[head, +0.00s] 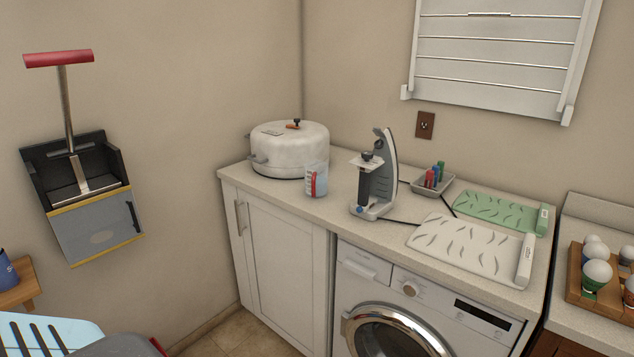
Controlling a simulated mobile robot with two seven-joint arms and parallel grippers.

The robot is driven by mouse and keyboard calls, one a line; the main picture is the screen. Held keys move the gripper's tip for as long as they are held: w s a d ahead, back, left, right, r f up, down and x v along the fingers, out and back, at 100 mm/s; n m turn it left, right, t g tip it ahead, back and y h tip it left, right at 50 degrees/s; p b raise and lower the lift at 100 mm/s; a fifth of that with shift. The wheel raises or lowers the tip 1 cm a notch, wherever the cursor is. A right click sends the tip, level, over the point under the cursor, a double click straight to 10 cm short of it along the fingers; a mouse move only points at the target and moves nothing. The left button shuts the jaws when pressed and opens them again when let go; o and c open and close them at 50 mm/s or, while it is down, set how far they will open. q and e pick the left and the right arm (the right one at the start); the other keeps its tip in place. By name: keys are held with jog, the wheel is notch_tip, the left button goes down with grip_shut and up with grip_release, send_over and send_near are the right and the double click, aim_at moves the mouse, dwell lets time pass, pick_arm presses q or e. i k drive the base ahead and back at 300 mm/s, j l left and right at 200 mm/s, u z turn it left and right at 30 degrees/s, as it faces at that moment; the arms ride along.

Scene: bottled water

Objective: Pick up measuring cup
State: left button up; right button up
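The measuring cup (315,181) is a small clear cup with red markings. It stands upright on the speckled countertop (325,208), near the front edge. It is just in front and to the right of a large white lidded pot (290,150), and left of a grey-and-black upright appliance (374,175). Neither of my grippers can be made out in the head view. Nothing is seen touching the cup.
Right of the appliance are a small tray with coloured items (433,182), a green patterned board (500,212) and a white one (470,248). Below are a white cabinet (278,265) and washing machine (410,310). A light-blue slotted object (50,335) is at the lower left.

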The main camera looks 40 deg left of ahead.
aim_at(316, 172)
jog(key=i+j+u, duration=0.5)
jog(key=i+j, duration=0.5)
jog(key=j, duration=0.1)
